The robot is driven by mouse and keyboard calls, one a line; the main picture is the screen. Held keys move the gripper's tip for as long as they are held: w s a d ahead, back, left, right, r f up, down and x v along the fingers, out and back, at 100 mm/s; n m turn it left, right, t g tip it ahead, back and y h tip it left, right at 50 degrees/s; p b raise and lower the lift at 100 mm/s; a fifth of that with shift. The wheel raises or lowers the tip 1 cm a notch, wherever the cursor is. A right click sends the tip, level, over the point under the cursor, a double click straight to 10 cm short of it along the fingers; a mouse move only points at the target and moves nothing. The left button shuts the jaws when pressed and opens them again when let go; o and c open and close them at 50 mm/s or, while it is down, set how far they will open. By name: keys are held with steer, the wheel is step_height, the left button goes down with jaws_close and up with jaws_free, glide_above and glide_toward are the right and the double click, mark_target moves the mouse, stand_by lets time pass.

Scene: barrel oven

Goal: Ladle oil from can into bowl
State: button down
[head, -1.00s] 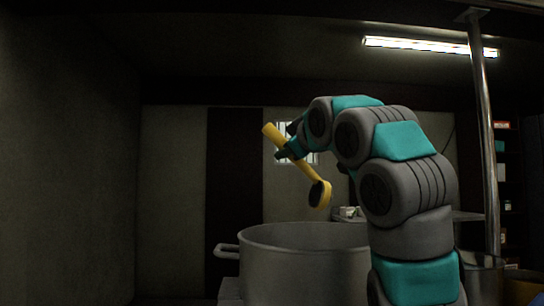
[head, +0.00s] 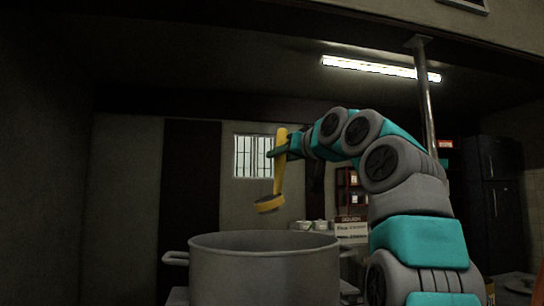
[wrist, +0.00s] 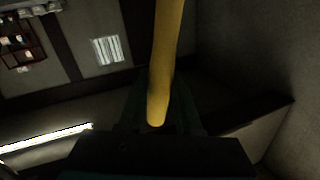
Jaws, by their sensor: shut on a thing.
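A yellow ladle (head: 279,170) is held in my gripper (head: 280,151), which is shut on its handle. The ladle hangs nearly upright, with its bowl end down, above a big grey pot (head: 265,268) with a side handle. The inside of the pot is hidden from this low angle. In the wrist view the yellow handle (wrist: 163,70) runs down between the dark fingers (wrist: 158,108). I cannot tell whether the ladle holds any oil. I cannot make out for sure which vessel is the can or the bowl.
Small white containers (head: 312,225) and a sign (head: 351,229) stand behind the pot. A metal pole (head: 426,110) and a dark fridge (head: 495,195) are at the right. The air left of the pot is clear.

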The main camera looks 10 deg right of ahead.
steer(key=d+m+p, duration=0.3)
steer(key=m, duration=0.1)
steer(key=shift+w+r, duration=0.4)
stand_by(0.4)
